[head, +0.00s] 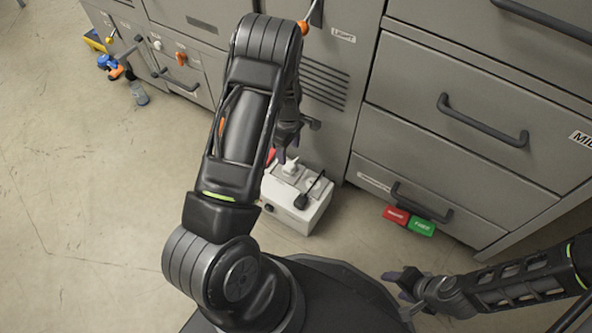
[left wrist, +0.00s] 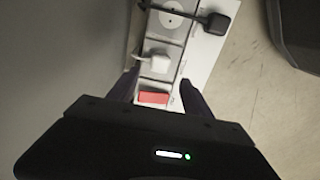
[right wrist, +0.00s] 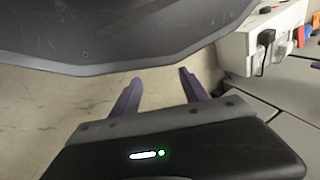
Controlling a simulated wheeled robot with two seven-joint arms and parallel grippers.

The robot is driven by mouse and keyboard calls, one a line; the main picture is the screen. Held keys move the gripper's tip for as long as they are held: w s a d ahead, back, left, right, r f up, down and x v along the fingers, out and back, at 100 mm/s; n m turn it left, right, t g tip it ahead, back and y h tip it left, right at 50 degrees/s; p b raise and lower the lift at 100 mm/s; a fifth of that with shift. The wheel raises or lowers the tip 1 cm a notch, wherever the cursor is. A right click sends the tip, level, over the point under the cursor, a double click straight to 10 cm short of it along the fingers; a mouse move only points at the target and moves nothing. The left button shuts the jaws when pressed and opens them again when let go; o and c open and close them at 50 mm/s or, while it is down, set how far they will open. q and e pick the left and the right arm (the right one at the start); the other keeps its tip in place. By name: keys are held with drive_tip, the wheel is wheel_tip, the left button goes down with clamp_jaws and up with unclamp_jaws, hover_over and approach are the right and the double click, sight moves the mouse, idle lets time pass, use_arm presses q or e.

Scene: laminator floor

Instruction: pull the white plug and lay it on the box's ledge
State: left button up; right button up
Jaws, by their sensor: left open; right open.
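The white plug (left wrist: 155,63) sits in a socket on top of the white box (left wrist: 197,68) in the left wrist view. It also shows on the box (head: 313,219) in the head view as a small white shape (head: 291,166). My left gripper (head: 284,155) is open and empty above the box's far end. In its wrist view the fingertips (left wrist: 130,82) lie on either side of the box top, around a red block or switch, short of the plug. The box's ledge cannot be told clearly. My right gripper (head: 396,281) is open and empty, apart from the box.
Grey cabinets (head: 330,75) stand right behind the box. A red block (head: 396,215) and a green block (head: 422,226) lie by the lower drawer.

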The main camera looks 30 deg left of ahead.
sight(289, 166)
use_arm(q)
wheel_tip(289, 166, down, 8)
drive_tip(key=b, duration=0.6)
drive_tip(key=shift+r, duration=0.1)
drive_tip(key=shift+f+b, duration=0.5)
drive_tip(key=shift+f, duration=0.15)
use_arm(e)
wheel_tip(289, 166, down, 7)
drive_tip(key=w, duration=0.1)
drive_tip(key=shift+w+r, duration=0.1)
drive_tip(key=shift+r, duration=0.05)
use_arm(q)
drive_tip(key=shift+c, duration=0.2)
clamp_jaws()
idle(0.5)
drive_tip(key=shift+r, duration=0.15)
use_arm(e)
drive_tip(key=shift+r, duration=0.1)
use_arm(q)
drive_tip(key=shift+r+p, duration=2.55)
drive_tip(key=shift+r, duration=0.35)
use_arm(e)
drive_tip(key=shift+r, duration=2.3)
